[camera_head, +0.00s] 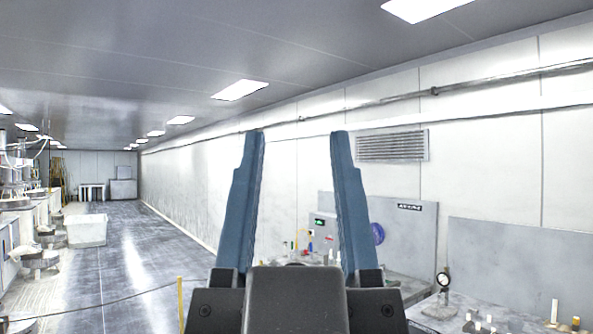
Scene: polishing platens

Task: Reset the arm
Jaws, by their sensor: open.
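My gripper (297,140) stands in the lower middle of the head view. Its two blue fingers point up and are spread wide apart. Nothing is between them; the wall shows through the gap. The dark gripper body (296,300) is at the bottom edge, and it hides part of the bench behind it. The rest of my arm is not in view.
A workbench (425,320) with a dial gauge (443,282) and small items stands at the right, against the wall. A long, clear floor aisle (135,260) runs at the left. A white bin (87,230) and machines line its far-left side. A yellow post (181,300) with a cord stands nearby.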

